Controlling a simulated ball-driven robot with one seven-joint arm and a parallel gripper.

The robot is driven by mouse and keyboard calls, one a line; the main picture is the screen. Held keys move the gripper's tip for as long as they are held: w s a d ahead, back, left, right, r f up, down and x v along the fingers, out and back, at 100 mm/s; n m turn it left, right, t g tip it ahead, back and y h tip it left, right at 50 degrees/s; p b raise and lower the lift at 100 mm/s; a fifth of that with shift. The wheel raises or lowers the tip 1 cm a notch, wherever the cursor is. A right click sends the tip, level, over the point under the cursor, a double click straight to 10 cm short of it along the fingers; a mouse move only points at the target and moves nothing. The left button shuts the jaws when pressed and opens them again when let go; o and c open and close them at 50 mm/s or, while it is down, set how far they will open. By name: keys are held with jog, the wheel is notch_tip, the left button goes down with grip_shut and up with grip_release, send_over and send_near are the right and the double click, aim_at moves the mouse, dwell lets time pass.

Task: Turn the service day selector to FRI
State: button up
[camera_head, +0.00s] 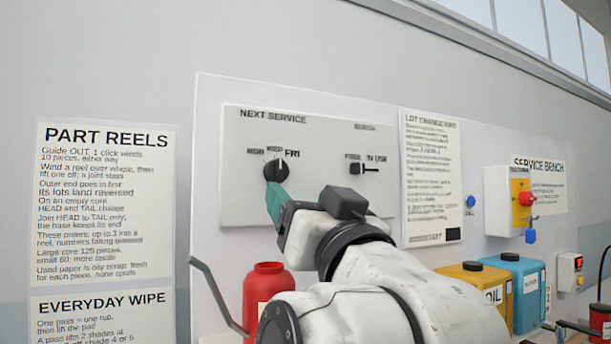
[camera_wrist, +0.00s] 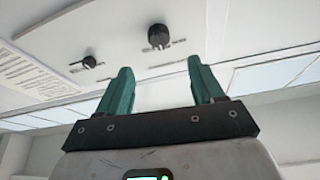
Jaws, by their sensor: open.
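The service day selector (camera_head: 275,171) is a round black knob on the light NEXT SERVICE panel (camera_head: 232,190). Labels MON, WED and FRI stand around its top, with FRI at upper right. A pale mark points up, close to the left end of FRI; its exact setting is hard to read. My gripper (camera_head: 277,198) has teal fingers that show just below the knob in the head view. In the wrist view, my gripper (camera_wrist: 160,66) is open and empty, and the knob (camera_wrist: 158,37) shows beyond the gap between the fingertips, apparently apart from them.
A second small black switch (camera_head: 357,168) sits right of the selector; it also shows in the wrist view (camera_wrist: 89,62). A red bottle (camera_head: 267,290), yellow can (camera_head: 478,285) and blue can (camera_head: 522,285) stand below. A bent grey rod (camera_head: 215,290) rises at left.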

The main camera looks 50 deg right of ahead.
aim_at(280, 173)
jog(key=p+x, duration=0.8)
jog(key=x, duration=0.2)
jog(key=shift+w+d+r, duration=0.15)
jog(key=shift+w+d, duration=0.1)
jog(key=shift+w, duration=0.05)
jog(key=c, duration=1.1)
jog(key=shift+o, duration=0.2)
